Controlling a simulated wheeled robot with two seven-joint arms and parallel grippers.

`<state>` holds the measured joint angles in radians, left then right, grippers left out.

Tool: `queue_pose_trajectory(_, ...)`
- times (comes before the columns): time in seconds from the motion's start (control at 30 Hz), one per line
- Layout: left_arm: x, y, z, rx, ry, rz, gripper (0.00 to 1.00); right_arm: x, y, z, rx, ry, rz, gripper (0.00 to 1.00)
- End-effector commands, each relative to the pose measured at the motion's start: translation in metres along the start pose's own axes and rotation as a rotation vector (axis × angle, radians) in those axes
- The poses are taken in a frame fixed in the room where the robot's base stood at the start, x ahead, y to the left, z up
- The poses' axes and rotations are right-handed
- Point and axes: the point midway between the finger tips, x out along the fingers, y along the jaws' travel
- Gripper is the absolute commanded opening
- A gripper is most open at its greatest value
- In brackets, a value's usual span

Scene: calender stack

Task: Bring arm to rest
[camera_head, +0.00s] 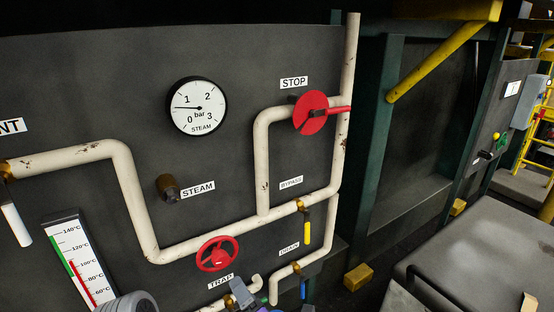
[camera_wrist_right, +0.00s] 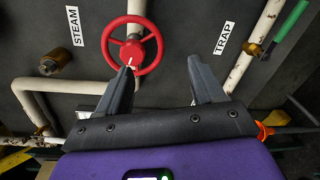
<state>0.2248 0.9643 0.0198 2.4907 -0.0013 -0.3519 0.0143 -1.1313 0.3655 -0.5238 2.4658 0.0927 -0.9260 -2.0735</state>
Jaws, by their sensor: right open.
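My right gripper (camera_head: 250,295) shows at the bottom edge of the head view, just below the TRAP label. In the right wrist view the right gripper (camera_wrist_right: 160,66) has its two grey fingers spread apart with nothing held between them. A red handwheel (camera_wrist_right: 132,56) lies beyond the fingertips, nearest the left finger. I cannot tell whether that finger touches it. The same red handwheel (camera_head: 217,253) shows in the head view, up and left of the gripper.
A thermometer (camera_head: 80,262) stands at lower left. A grey bench-like surface (camera_head: 480,245) lies at right.

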Motion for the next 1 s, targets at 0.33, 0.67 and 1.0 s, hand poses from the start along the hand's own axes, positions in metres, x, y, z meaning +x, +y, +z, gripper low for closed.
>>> queue_pose_trajectory(0.33, 0.0, 0.0, 0.0, 0.0, 0.0, 0.0, 0.43, -0.023, -0.226, 0.016, 0.882, -0.194, -0.58, 0.68)
queue_pose_trajectory(0.67, 0.0, 0.0, 0.0, 0.0, 0.0, 0.0, 0.43, -0.127, -0.382, -0.029, 1.851, -0.764, -1.023, 0.68)
queue_pose_trajectory(1.0, 0.0, 0.0, 0.0, 0.0, 0.0, 0.0, 0.43, -0.189, -0.419, -0.08, 2.388, -1.277, -1.185, 0.68)
